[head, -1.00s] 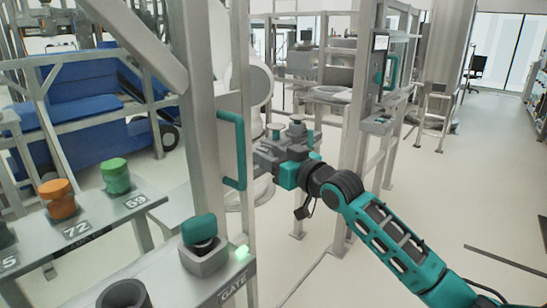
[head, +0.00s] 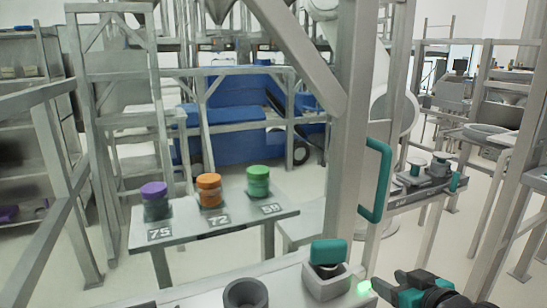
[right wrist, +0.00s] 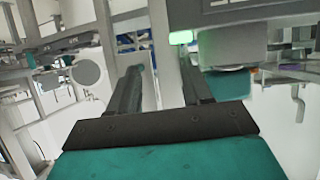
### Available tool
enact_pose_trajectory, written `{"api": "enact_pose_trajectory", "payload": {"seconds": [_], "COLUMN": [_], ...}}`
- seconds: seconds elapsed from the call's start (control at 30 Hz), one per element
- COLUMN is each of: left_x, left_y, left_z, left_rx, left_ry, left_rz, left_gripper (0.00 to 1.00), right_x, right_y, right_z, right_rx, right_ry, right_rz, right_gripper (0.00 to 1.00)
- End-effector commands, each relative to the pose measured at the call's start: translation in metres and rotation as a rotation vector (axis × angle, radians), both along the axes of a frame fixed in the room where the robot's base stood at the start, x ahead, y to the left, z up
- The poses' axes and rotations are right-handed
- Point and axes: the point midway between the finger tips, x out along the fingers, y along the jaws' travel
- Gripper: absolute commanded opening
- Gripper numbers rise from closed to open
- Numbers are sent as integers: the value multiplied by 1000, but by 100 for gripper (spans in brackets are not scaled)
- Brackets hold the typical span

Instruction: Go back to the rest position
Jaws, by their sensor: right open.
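My right gripper (head: 384,288) is at the lower right of the head view, just right of the glowing green light on the gate panel. Its two dark fingers stand apart in the right wrist view (right wrist: 160,80), with nothing between them. The teal gate handle (head: 376,180) is above the gripper in the head view, apart from it. My left gripper is not in view.
A teal-topped button (head: 328,252) and a dark cup (head: 245,294) sit on the near panel. A grey table (head: 190,232) holds purple (head: 154,190), orange (head: 209,186) and green (head: 258,178) capped jars. A metal post (head: 350,150) stands close left of the handle.

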Motion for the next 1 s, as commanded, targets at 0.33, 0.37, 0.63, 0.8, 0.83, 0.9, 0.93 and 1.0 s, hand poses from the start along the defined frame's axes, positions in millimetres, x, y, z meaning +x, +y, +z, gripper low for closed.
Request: {"api": "enact_pose_trajectory", "payload": {"seconds": [0.33, 0.37, 0.63, 0.8, 0.83, 0.9, 0.93, 1.0], "left_x": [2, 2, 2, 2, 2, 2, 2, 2], "left_y": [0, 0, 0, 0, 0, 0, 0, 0], "left_z": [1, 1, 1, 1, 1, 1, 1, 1], "left_rx": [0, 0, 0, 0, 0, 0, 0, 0], "left_ry": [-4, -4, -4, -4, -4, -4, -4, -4], "left_rz": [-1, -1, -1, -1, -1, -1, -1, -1], "left_gripper": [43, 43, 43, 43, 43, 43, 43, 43], "right_x": [-164, -175, -262, -254, -251, -243, -240, -233], "right_y": [37, 38, 38, 40, 41, 43, 44, 46], "right_z": [-96, -99, -110, -124, -127, -134, -137, -144], "right_rx": [-118, -124, -162, -159, -157, -148, -145, -137], "right_ry": [504, 535, 788, 743, 728, 690, 674, 633], "right_rz": [-33, -39, -91, -92, -90, -86, -84, -80], "right_gripper": [49, 49, 49, 49, 49, 49, 49, 49]}}
